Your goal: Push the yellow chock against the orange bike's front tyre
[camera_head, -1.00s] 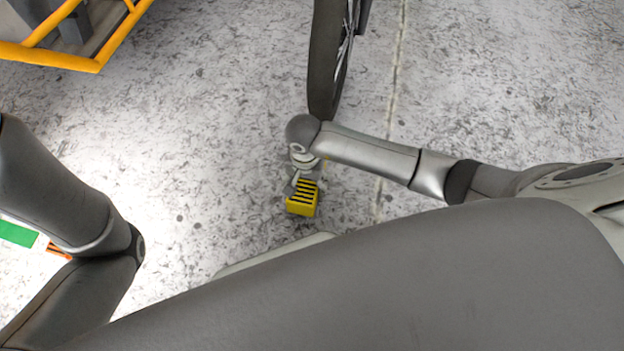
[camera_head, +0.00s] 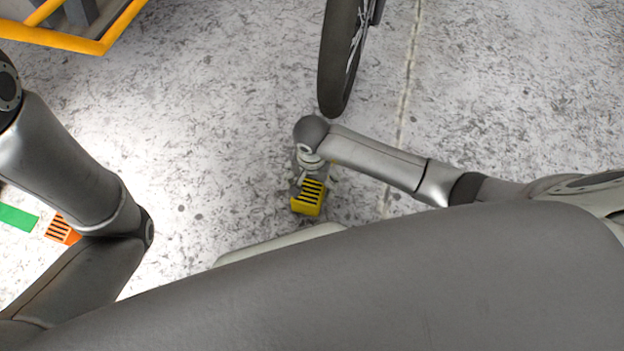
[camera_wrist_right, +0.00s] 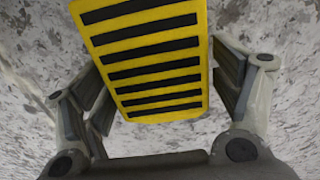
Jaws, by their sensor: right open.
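The yellow chock (camera_head: 308,204), with black stripes on its face, stands on the floor below centre in the head view. It fills the upper middle of the right wrist view (camera_wrist_right: 150,60). My right gripper (camera_head: 306,180) is low at the chock's far side, between it and the tyre. Its fingers (camera_wrist_right: 160,95) are open, one on each side of the chock; I cannot tell if they touch it. A dark front tyre (camera_head: 338,65) stands at the top centre, clearly apart from the chock. My left gripper is out of view.
A yellow-orange tubular frame (camera_head: 95,46) is at the top left. An orange striped block (camera_head: 62,229) and a green flat piece (camera_head: 18,217) lie at the left, beside my left arm. The speckled floor between chock and tyre is clear apart from my right arm.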

